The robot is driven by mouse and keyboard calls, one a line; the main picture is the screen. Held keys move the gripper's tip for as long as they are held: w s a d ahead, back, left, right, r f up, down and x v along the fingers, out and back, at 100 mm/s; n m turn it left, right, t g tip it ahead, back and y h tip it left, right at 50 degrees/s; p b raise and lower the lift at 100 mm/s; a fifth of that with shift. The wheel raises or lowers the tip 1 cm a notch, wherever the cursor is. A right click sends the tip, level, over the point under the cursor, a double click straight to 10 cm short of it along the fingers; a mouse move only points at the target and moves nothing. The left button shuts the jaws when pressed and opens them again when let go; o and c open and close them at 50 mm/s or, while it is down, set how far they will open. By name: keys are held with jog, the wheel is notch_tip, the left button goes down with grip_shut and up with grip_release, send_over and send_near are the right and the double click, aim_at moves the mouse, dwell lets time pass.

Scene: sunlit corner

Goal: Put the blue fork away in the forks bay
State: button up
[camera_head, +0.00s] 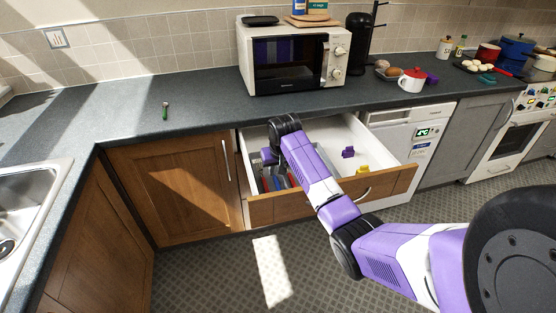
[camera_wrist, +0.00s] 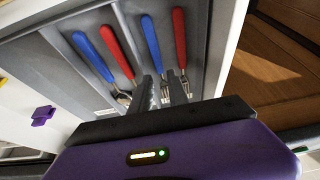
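The open drawer (camera_head: 290,203) has a cutlery tray on its left side. In the wrist view, a blue-handled utensil (camera_wrist: 151,40) lies in the right bay, left of a red-handled one (camera_wrist: 180,38). Another blue-handled utensil (camera_wrist: 94,57) and a red-handled one (camera_wrist: 117,52) lie in the bay to the left. My gripper (camera_wrist: 161,82) is over the right bay, pointing down, its fingers apart with the right blue utensil's metal end showing between them. I cannot tell whether they touch it.
A purple block (camera_head: 348,152) and a yellow object (camera_head: 363,170) lie in the drawer's right part. A green-handled utensil (camera_head: 165,110) lies on the counter left of the microwave (camera_head: 290,60). The sink (camera_head: 30,200) is at the far left. The counter between is mostly clear.

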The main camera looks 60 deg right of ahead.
jog(key=v, duration=0.8)
jog(key=shift+r, duration=0.3)
jog(key=shift+s+a, duration=0.1)
